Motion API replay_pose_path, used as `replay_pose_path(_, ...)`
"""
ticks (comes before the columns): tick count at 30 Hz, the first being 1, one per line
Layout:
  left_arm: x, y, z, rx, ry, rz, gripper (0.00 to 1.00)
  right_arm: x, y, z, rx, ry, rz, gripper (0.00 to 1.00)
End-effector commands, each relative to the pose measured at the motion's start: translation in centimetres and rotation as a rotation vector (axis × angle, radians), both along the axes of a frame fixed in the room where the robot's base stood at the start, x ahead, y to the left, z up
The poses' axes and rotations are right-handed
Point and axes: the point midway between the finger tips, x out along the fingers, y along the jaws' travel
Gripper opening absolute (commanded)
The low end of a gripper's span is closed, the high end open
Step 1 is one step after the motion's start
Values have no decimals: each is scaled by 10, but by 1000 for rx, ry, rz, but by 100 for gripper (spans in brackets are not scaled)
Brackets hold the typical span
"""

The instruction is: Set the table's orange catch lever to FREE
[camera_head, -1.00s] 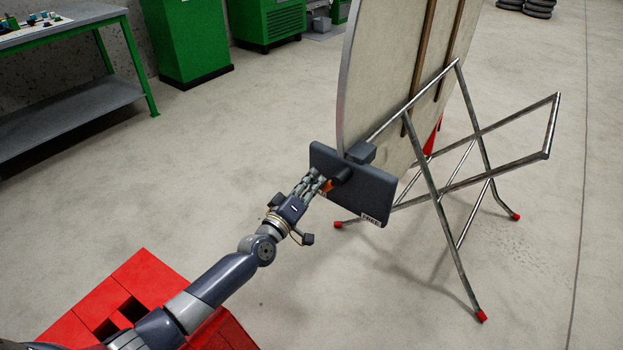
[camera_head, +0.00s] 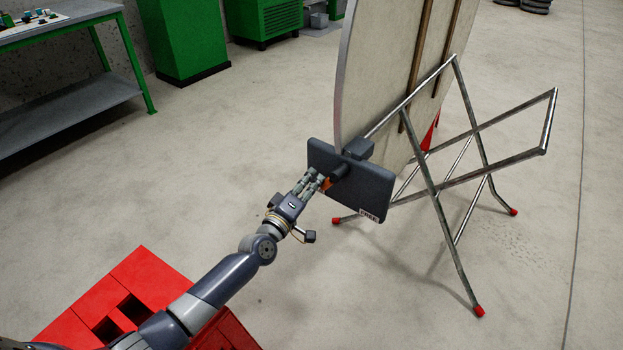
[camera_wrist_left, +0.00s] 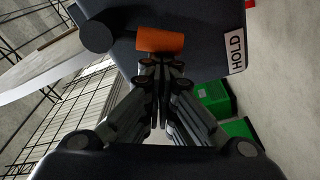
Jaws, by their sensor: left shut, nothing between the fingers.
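The orange catch lever (camera_wrist_left: 160,40) shows in the left wrist view as a short rounded bar in front of a dark plate (camera_head: 372,190). In the head view only a bit of orange (camera_head: 327,184) shows beside my fingers. The plate carries a FREE label (camera_head: 369,215) at its lower right in the head view and a HOLD label (camera_wrist_left: 237,52) in the wrist view. A dark round hub (camera_wrist_left: 96,37) is left of the lever. My left gripper (camera_head: 316,178) is shut and empty, its fingertips (camera_wrist_left: 160,64) right at the lever's edge; I cannot tell whether they touch.
The tilted round tabletop (camera_head: 385,70) stands on a folding metal frame (camera_head: 432,182) with red feet. A red block-like object (camera_head: 130,290) is low at left. A workbench (camera_head: 70,95) and green cabinets (camera_head: 182,40) stand at the back. The floor between is clear.

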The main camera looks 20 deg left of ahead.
Motion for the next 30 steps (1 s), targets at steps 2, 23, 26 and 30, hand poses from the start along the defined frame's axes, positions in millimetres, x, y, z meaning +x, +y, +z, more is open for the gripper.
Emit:
replay_pose_path(2, -2, -3, -5, -35, 18, -3, 0, 0, 0, 0, 0, 0, 0, 40)
replay_pose_path(23, -13, -34, -28, -617, 227, -3, 0, 11, 2, -28, 0, 14, 0, 40)
replay_pose_path(26, -15, -40, -30, -703, 258, -3, 0, 13, 3, -39, 0, 22, 1, 40)
replay_pose_path(30, -17, -46, -31, -810, 295, -3, 0, 15, 3, -55, 0, 31, 3, 40)
